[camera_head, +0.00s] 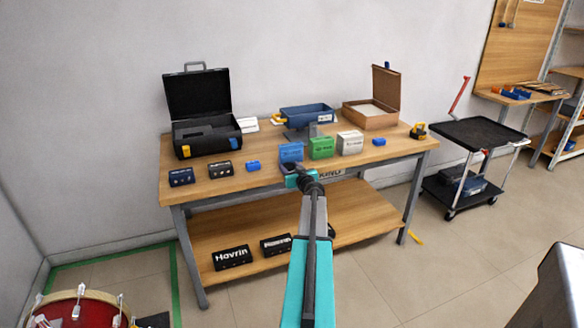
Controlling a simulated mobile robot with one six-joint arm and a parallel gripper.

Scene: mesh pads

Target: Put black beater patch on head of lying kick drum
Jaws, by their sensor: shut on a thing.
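The red kick drum (70,312) is on the floor at the bottom left, cut off by the picture's edge. Its metal lugs and pale hoop show, but only part of it is in view. My gripper (290,170) is at the front middle of the workbench, in front of the blue box (291,152). It is shut on a small dark thing, mostly hidden by my wrist and too small to identify surely as the black beater patch. No other patch can be made out clearly.
The workbench (268,182) holds an open black case (205,146), a green box (321,148), a white box (350,143), a blue bin (306,115) and an open wooden box (370,116). A black cart (470,140) stands right. Floor between bench and drum looks mostly clear.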

